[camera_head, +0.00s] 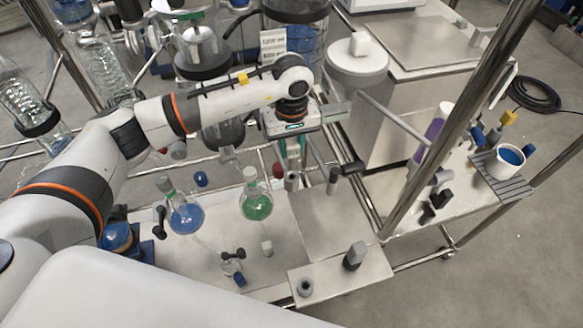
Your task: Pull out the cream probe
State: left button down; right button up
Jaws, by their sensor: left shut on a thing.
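My left gripper (291,146) reaches in from the left and points down over the middle of the steel frame, above the bench. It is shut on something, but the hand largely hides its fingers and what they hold. I cannot make out a cream probe with certainty. A pale block (361,44) stands on the white lid (357,64) of a vessel, behind and to the right of the gripper and apart from it. I cannot tell whether this block is the probe. My right gripper is not in view.
A flask with blue liquid (185,217) and one with green liquid (256,206) stand on the bench (285,232) in front of the gripper. A steel post (437,124) rises at the right. A white cup (508,162) stands on the right shelf. Glassware crowds the back left.

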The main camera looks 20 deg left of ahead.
pick_arm(q)
jog(key=shift+r, duration=0.6)
dwell(0.3)
jog(key=shift+r, duration=0.5)
